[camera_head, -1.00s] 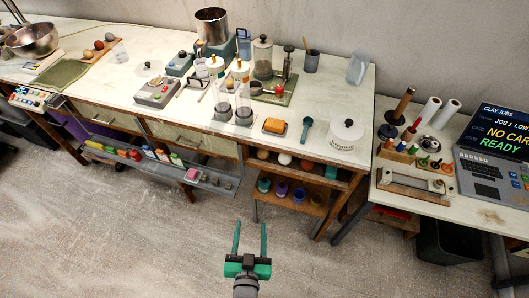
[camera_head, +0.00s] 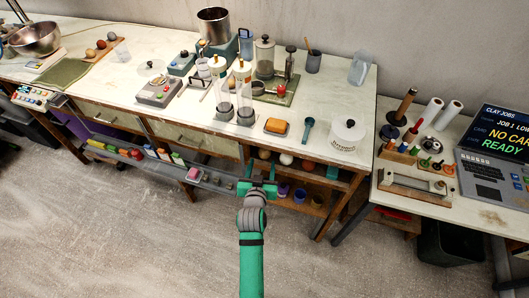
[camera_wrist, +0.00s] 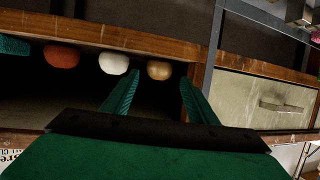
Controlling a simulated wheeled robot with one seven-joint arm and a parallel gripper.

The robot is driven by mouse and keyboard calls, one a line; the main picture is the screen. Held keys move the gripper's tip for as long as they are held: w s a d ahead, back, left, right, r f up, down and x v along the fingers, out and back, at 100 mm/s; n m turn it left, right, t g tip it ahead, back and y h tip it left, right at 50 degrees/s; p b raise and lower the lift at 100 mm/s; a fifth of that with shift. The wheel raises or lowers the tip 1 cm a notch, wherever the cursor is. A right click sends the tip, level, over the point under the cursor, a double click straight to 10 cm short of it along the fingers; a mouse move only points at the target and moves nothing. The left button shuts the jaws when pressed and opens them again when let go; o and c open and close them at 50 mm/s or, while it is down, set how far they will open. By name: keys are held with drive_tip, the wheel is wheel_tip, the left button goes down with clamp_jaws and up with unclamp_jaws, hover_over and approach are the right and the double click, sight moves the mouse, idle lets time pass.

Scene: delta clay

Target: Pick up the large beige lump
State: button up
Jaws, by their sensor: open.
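The beige lump (camera_wrist: 159,70) is a rounded tan ball on the upper shelf under the long bench. It also shows in the head view (camera_head: 263,154), just beyond my gripper (camera_head: 262,170). In the wrist view my gripper (camera_wrist: 160,77) is open, its two green fingers pointing toward the shelf. The beige lump appears between the fingertips, and nothing is held. Whether the fingers reach past its front cannot be told.
A white lump (camera_wrist: 113,63) sits close beside the beige one, then a red-brown lump (camera_wrist: 61,55) and a teal item (camera_wrist: 14,45). A wooden shelf edge and a grey post (camera_wrist: 211,60) are near the fingers. Coloured jars (camera_head: 299,196) stand on the lower shelf.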

sight(264, 159)
drive_tip(key=shift+x, duration=3.55)
drive_tip(key=c, duration=0.9)
